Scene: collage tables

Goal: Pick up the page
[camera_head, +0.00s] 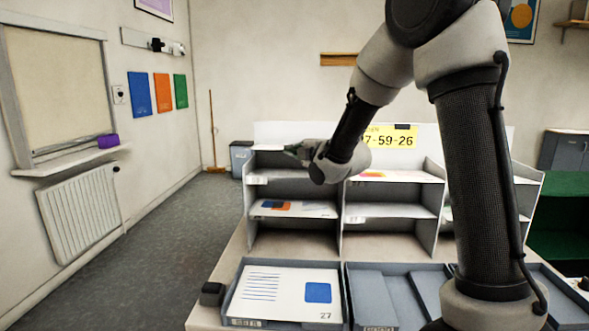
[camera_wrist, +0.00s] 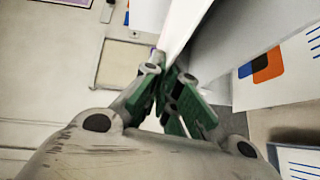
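A page with blue and orange shapes (camera_head: 295,209) lies in a left compartment of the grey shelf unit (camera_head: 343,233); it also shows in the wrist view (camera_wrist: 288,88). A page with blue lines, a blue square and "27" (camera_head: 290,304) lies in the front left tray; part of it is at the lower right of the wrist view (camera_wrist: 298,158). My gripper (camera_head: 292,150) is at the top left of the shelf unit. In the wrist view its green fingers (camera_wrist: 172,76) are close together at a thin white edge (camera_wrist: 184,28). I cannot tell whether they grip it.
A page with pink and yellow marks (camera_head: 375,175) lies in an upper middle compartment. Grey trays (camera_head: 373,298) line the table front, beside a small black object (camera_head: 212,294). A yellow number sign (camera_head: 392,137) tops the unit. Open floor (camera_head: 160,245) lies left.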

